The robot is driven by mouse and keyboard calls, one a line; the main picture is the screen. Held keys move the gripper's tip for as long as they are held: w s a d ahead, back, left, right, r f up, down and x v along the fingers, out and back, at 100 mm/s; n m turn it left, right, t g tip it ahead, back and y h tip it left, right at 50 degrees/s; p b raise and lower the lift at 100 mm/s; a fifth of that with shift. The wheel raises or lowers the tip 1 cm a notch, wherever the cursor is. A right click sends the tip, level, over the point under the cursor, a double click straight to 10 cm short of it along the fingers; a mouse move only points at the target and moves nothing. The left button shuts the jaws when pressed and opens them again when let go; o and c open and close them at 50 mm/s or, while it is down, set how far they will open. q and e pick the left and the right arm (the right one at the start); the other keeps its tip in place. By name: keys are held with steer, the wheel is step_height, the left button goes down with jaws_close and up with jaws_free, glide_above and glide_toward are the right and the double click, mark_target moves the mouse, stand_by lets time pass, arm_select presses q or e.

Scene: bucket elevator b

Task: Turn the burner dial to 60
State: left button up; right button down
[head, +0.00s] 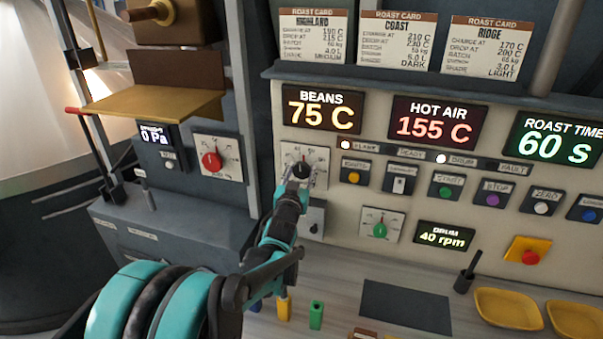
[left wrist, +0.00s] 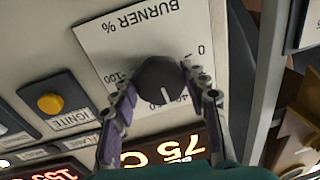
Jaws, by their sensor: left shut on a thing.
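The burner dial (head: 301,170) is a black round knob on a white square plate in the head view. In the left wrist view the dial (left wrist: 162,80) shows close up, upside down, on the plate marked BURNER % (left wrist: 125,42). Its white pointer line points down in that view, near a partly hidden number that looks like 40. My left gripper (head: 302,181) is at the dial, with a finger on each side of it, shut on it. Its fingers (left wrist: 158,82) also show in the left wrist view. My right gripper is not in view.
A green-knob dial (head: 380,230) sits below right and a red-knob dial (head: 211,161) to the left. The yellow ignite button (head: 354,177) is close to the right. A BEANS display (head: 318,109) reads 75 C above. Small coloured items stand on the counter (head: 345,275).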

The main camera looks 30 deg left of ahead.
arm_select(q)
steer(key=m, duration=0.4)
steer(key=shift+m+t, duration=0.3)
steer(key=shift+m, duration=0.1)
stand_by(0.4)
steer(key=o, duration=1.2)
steer(key=shift+c, duration=0.2)
steer(key=shift+s, duration=0.1)
steer(key=v, duration=1.1)
steer(key=shift+s, duration=0.4)
steer(key=shift+f, duration=0.15)
